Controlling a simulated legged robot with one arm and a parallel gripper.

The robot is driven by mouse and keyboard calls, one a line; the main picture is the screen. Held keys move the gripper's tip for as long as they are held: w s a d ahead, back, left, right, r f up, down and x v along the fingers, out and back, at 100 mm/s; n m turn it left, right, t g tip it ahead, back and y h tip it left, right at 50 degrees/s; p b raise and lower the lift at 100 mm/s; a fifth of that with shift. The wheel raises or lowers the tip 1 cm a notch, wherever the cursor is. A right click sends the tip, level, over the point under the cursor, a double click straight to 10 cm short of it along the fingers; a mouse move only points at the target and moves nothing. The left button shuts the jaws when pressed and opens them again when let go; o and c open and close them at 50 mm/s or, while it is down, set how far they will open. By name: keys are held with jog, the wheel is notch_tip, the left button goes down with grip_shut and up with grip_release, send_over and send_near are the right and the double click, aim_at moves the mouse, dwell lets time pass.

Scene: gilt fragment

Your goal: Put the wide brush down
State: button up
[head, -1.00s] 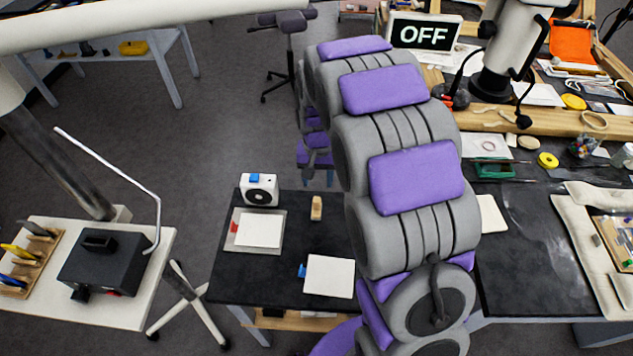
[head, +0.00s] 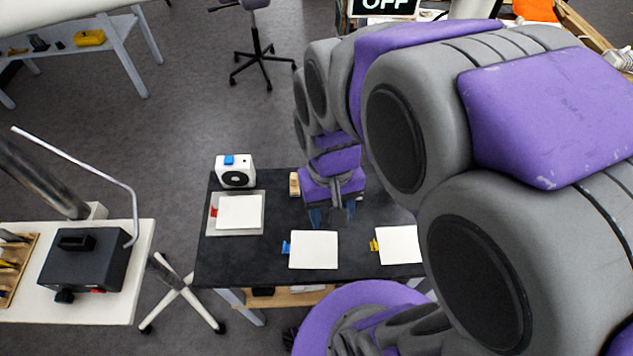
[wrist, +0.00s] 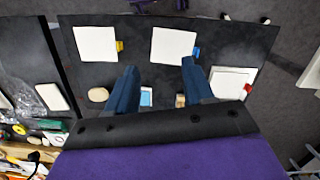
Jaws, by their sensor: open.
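My gripper (head: 333,214) points down above the black table (head: 218,268), its blue fingers apart. In the wrist view, the gap between the fingertips (wrist: 159,68) is empty. A small tan block (head: 294,184) lies on the table just left of the gripper. It also shows in the wrist view (wrist: 180,100), beside the right finger. A small white and blue item (wrist: 146,97) lies on the table, seen between the fingers. A tan oval piece (wrist: 98,95) lies left of the left finger. I cannot tell which of these, if any, is the wide brush.
White cards with a red clip (head: 239,212), a blue clip (head: 314,250) and a yellow clip (head: 398,245) lie on the table. A white device (head: 235,171) stands at its back left corner. Bare black surface shows between the cards. My arm hides the right side.

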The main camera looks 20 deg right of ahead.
jog(key=s+n, duration=0.1)
jog(key=s, duration=0.8)
jog(key=shift+s+r, duration=0.2)
jog(key=shift+s, duration=0.05)
dwell(0.8)
